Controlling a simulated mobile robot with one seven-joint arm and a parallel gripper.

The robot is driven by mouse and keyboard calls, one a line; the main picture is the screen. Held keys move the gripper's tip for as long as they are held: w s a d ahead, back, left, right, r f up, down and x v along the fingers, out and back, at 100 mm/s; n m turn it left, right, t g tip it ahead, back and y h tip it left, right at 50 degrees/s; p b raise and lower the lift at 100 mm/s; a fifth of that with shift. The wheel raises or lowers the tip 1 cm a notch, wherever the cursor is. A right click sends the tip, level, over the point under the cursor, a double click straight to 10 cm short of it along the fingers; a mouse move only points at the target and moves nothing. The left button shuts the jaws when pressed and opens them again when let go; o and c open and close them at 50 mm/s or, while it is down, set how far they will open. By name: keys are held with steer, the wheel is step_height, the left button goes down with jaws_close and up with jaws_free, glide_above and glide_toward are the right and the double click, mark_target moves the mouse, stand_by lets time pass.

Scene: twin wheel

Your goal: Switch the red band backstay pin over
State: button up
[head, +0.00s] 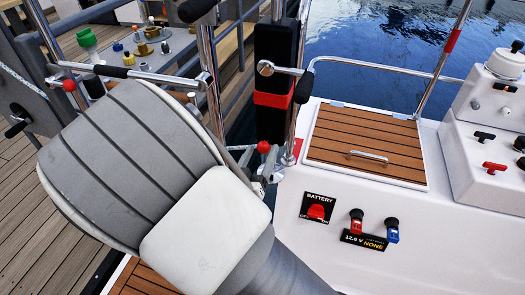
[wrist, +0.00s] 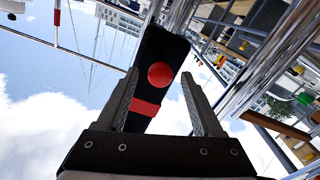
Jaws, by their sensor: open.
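A black upright cover with a red band (head: 272,98) stands behind my arm in the head view. A red ball knob (head: 263,147) shows just below the band, right of my forearm. In the wrist view a red ball knob (wrist: 161,75) lies between the fingers, in front of the black cover and its red band (wrist: 146,108). My gripper (wrist: 158,77) is open, with a clear gap on both sides of the knob. Its depth to the knob is hard to tell. The pin's shaft is hidden behind the knob, and my forearm hides most of the gripper in the head view.
Chrome rails (head: 208,60) stand close left of the cover. Another red ball knob (head: 69,86) sits at the left. A slatted wooden hatch (head: 365,145) and a white panel with a red battery switch (head: 316,211) lie at the right. Water is behind.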

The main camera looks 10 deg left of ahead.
steer(key=shift+w+d, duration=0.1)
steer(key=shift+w, duration=0.9)
jaws_close()
stand_by(0.8)
